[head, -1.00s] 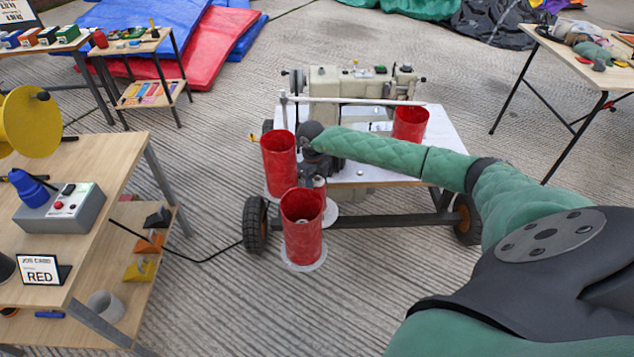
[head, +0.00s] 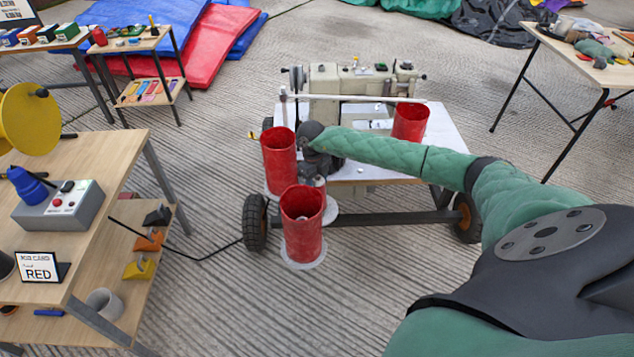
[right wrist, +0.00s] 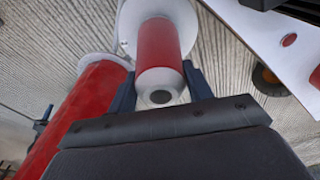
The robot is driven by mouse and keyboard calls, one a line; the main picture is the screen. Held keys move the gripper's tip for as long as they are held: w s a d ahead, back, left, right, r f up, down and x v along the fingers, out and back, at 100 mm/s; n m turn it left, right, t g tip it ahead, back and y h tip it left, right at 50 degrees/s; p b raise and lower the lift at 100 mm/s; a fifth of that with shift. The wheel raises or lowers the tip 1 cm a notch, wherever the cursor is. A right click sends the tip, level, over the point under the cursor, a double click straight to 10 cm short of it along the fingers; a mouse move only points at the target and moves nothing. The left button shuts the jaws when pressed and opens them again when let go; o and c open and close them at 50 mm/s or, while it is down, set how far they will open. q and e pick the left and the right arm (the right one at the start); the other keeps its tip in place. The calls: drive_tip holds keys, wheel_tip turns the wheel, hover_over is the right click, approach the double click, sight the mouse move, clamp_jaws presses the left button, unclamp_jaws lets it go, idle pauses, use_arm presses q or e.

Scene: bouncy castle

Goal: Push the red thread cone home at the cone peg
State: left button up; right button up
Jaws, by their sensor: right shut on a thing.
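The red thread cone (right wrist: 160,45) shows in the right wrist view, with a pale grey tip facing the camera. It stands over a round white plate (right wrist: 126,28). My right gripper (right wrist: 158,85) has dark fingers on both sides of the cone and is shut on it near its tip. In the head view my right gripper (head: 318,168) is behind and between two red tubes, and the cone is mostly hidden by the front tube. The peg inside the cone is hidden, so I cannot tell how far down the cone sits. My left gripper is out of view.
The front tube is close to my right gripper. A wooden bench (head: 100,200) is on the left.

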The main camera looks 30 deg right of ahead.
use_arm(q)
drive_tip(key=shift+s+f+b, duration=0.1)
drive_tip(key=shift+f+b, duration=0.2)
use_arm(e)
drive_tip(key=shift+f, duration=0.55)
drive_tip(key=o, duration=1.6)
drive_tip(key=shift+c, duration=0.2)
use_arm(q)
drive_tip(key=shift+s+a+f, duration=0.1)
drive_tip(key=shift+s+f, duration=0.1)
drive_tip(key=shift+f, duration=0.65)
use_arm(e)
wheel_tip(320, 180, up, 8)
drive_tip(key=shift+w, duration=0.45)
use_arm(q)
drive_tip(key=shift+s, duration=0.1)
use_arm(e)
drive_tip(key=shift+f, duration=0.2)
